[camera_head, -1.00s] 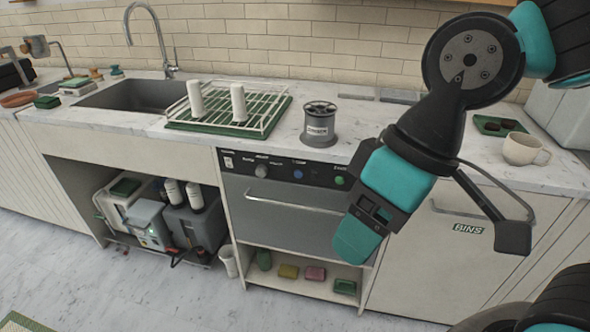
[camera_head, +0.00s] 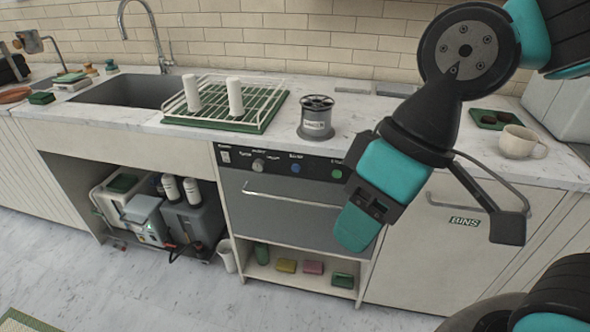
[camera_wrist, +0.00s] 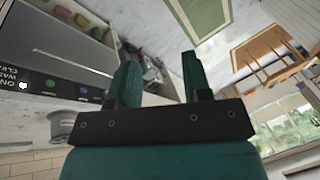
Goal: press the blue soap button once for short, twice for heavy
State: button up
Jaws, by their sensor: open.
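The blue button (camera_head: 295,169) is a small round button on the dark control panel (camera_head: 270,163) along the top of the under-counter machine. A green button (camera_head: 336,173) is to its right and a grey knob (camera_head: 258,165) to its left. My gripper (camera_head: 356,240) hangs in front of the machine's right side, right of and below the blue button, apart from it. In the wrist view my gripper (camera_wrist: 160,72) shows two teal fingers apart with nothing between them. The panel is at the left there, with the blue button (camera_wrist: 84,91) and green button (camera_wrist: 50,84) visible.
The machine's bar handle (camera_head: 290,199) sticks out below the panel. A cream mug (camera_head: 520,143) stands at the right.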

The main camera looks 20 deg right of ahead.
grip_shut()
dwell(1.4)
